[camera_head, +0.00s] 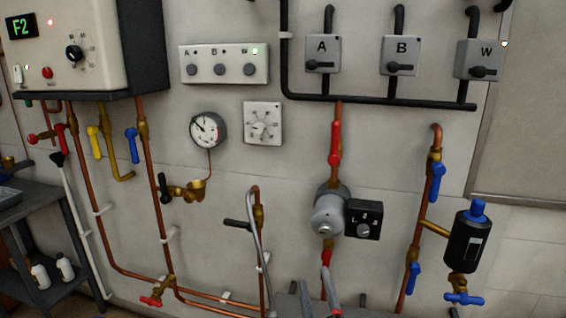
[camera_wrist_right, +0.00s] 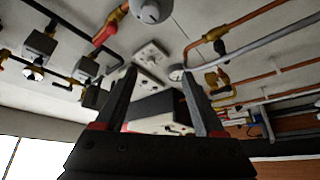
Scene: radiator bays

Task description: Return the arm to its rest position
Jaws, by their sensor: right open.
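My right gripper (camera_head: 304,296) shows only in part at the bottom edge of the head view, grey and in front of the pipework below the round pump. In the right wrist view my right gripper (camera_wrist_right: 159,75) has its two dark fingers well apart. I see nothing held between them. The wall panels and pipes show beyond the fingertips, tilted in that view. My left gripper is in neither view. The rest of my right arm is hidden below the head view's edge.
A pump (camera_head: 330,212) with a black control box sits above my gripper. A grey hose (camera_head: 265,262) hangs to its left, and a red-handled valve (camera_head: 326,258) is close by. A black cylinder (camera_head: 467,240) is at right. A dark shelf cart (camera_head: 35,245) stands at left.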

